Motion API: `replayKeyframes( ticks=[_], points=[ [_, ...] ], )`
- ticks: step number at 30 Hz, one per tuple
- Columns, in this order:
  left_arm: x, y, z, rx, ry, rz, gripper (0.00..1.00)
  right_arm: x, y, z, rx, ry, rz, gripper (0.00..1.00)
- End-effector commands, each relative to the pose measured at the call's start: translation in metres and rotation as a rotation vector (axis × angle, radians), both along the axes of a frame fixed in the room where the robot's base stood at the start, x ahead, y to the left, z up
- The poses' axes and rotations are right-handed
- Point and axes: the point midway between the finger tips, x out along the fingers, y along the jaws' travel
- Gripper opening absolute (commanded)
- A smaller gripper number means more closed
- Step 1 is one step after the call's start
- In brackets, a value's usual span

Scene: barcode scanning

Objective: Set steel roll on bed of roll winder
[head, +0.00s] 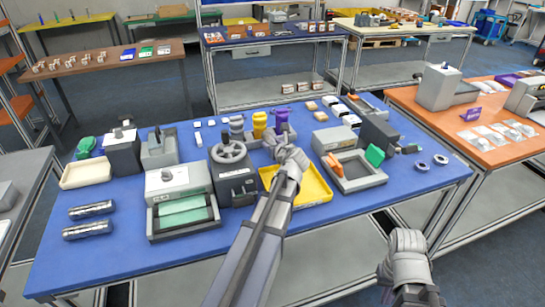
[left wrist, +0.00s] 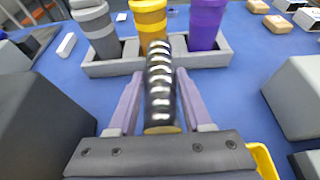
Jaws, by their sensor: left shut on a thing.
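My left gripper (head: 290,157) is above the table near the yellow tray. In the left wrist view, its fingers (left wrist: 160,100) are shut on a dark steel roll (left wrist: 160,78) with shiny bands. The held roll is not clear in the head view. Two similar shiny rolls (head: 91,209) (head: 87,229) lie at the table's left front. A dark machine with a grey handwheel (head: 229,152) stands left of my left gripper. A grey machine with a green bed (head: 183,210) is beside it; I cannot tell which is the roll winder. My right gripper (head: 405,244) is off the table's front edge, fingers unclear.
A yellow tray (head: 318,190) lies below my left gripper. A grey holder (left wrist: 125,67) with grey, yellow and purple cups stands ahead of it. A grey frame (head: 372,180) and black machine (head: 375,132) are to the right. The blue table's (head: 130,255) front left is clear.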

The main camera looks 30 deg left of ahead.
Motion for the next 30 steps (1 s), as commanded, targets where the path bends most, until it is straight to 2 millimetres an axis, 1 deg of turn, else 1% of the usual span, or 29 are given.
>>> replayKeyframes(
  ticks=[1,6,8,10,18,22,23,30],
  points=[
    [0.0,0.0,-0.01,0.001,0.0,0.0,0.0,0.0,0.0,-0.01,0.0,0.0,0.0,0.0],
    [0.0,0.0,-0.034,0.001,0.0,0.0,0.0,0.0,0.0,-0.034,0.0,0.0,0.0,0.0],
    [0.0,0.0,-0.039,0.001,0.0,0.0,0.0,0.0,0.0,-0.039,0.0,0.0,0.0,0.0],
    [0.0,0.0,-0.042,0.001,0.0,0.0,0.0,0.0,0.0,-0.042,0.0,0.0,0.0,0.0],
    [0.0,0.0,-0.039,0.001,0.0,0.0,0.0,0.0,0.0,-0.039,0.0,0.0,0.0,0.0],
    [0.0,0.0,-0.044,0.001,0.0,0.0,0.0,0.0,0.0,-0.044,0.0,0.0,0.0,0.0],
    [0.0,0.0,-0.042,0.0,0.0,0.0,0.53,0.0,0.0,-0.042,0.0,0.0,0.0,0.0],
    [0.0,0.0,-0.042,0.0,0.0,0.0,0.8,0.0,0.0,-0.042,0.0,0.0,0.0,0.0]
  ],
)
